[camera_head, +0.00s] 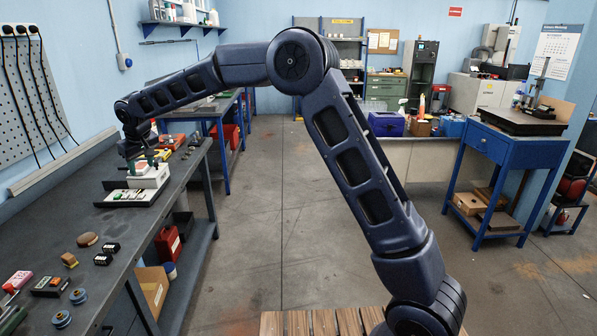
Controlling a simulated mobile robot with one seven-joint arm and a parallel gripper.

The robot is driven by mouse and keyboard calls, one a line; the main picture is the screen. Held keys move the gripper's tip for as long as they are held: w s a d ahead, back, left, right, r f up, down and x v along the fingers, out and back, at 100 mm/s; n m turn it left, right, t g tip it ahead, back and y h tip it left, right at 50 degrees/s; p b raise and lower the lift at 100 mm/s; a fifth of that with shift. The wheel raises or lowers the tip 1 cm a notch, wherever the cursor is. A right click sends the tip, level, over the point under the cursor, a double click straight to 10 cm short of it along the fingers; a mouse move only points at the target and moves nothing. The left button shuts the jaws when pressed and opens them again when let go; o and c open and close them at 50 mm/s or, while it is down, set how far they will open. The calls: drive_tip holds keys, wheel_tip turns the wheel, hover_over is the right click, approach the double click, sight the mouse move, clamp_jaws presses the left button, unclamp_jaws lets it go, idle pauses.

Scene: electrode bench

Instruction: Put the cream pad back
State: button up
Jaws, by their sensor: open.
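My gripper (140,159) is at the far end of my arm, over the left bench. It points down just above a white box (149,176) and is open. The fingertips are small here, and I cannot tell whether they touch anything. A low white tray (128,197) with small dark and coloured pieces lies in front of the box. I cannot pick out the cream pad for sure; it may be hidden by the gripper or too small to tell. A brown round piece (88,240) lies nearer on the bench.
On the dark bench (140,228) lie a tan block (69,260), two small black blocks (112,247), a black device (50,287), a pink item (16,281) and blue round pieces (78,295). A pegboard (35,110) with cables stands behind. The floor (290,220) is open.

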drive_tip(key=w+d+r+m, duration=0.1)
drive_tip(key=w+d+r, duration=0.15)
drive_tip(key=d, duration=0.45)
drive_tip(key=w+d+r+m+h, duration=0.1)
drive_tip(key=d+r, duration=0.2)
drive_tip(key=d, duration=0.5)
drive_tip(key=w+d+r, duration=0.2)
drive_tip(key=d+r, duration=0.1)
drive_tip(key=d, duration=0.4)
drive_tip(key=s+d+r+m+t+h, duration=0.1)
drive_tip(key=d+r+m, duration=0.1)
drive_tip(key=d, duration=0.9)
drive_tip(key=s+d+r+m, duration=0.1)
drive_tip(key=d+r, duration=0.1)
drive_tip(key=d, duration=0.8)
drive_tip(key=s+d+f+m, duration=0.1)
drive_tip(key=s+d, duration=0.3)
drive_tip(key=d, duration=0.3)
drive_tip(key=s+d+m+h, duration=0.1)
drive_tip(key=s+d, duration=0.2)
drive_tip(key=d, duration=0.4)
drive_tip(key=s+d+f+m, duration=0.1)
drive_tip(key=s+d, duration=0.3)
drive_tip(key=d, duration=0.2)
drive_tip(key=s+d+f+m, duration=0.3)
drive_tip(key=s+d+f, duration=0.3)
drive_tip(key=s+d, duration=0.5)
drive_tip(key=s, duration=0.2)
drive_tip(key=shift+s+f, duration=0.2)
drive_tip(key=shift+s, duration=0.15)
